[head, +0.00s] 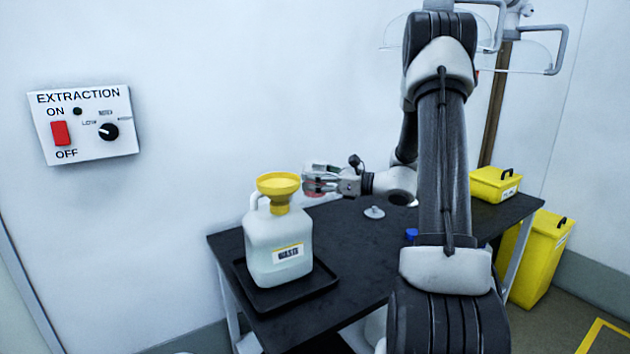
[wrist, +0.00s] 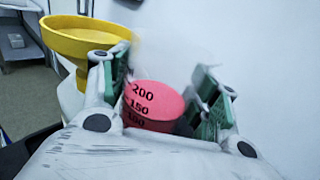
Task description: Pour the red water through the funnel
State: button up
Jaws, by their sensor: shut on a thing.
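The yellow funnel (head: 279,184) sits in the neck of a translucent white jug (head: 278,240) with a label. The funnel also shows at the upper left of the wrist view (wrist: 85,40). My gripper (head: 318,180) is beside the funnel, just to its right in the head view, at about rim height. It is shut on a clear graduated beaker of red water (wrist: 150,105), marked 200 and 150. The beaker's glass is hard to make out, and its tilt is not clear. In the head view only a little red (head: 315,193) shows below the fingers.
The jug stands in a black tray (head: 285,298) on a dark table (head: 335,235). A small grey item (head: 374,212) and a blue cap (head: 411,233) are on the table. Yellow bins (head: 495,185) are at the right. An extraction switch panel (head: 84,125) is on the wall.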

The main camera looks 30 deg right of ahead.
notch_tip(320, 180, up, 7)
jog(key=a+n+g+h, duration=0.1)
jog(key=a+n+h, duration=0.1)
jog(key=n, duration=0.1)
jog(key=shift+s+a+f+n+g+h, duration=0.15)
jog(key=shift+a+n+g+h, duration=0.15)
jog(key=shift+a+g, duration=0.1)
dwell(0.9)
jog(key=shift+r+n+h, duration=0.2)
jog(key=shift+n+h, duration=0.1)
jog(key=shift+n, duration=0.1)
dwell(0.3)
jog(key=shift+d+r+n+g+h, duration=0.1)
jog(key=shift+r+n+g+h, duration=0.05)
jog(key=shift+n+g+h, duration=0.2)
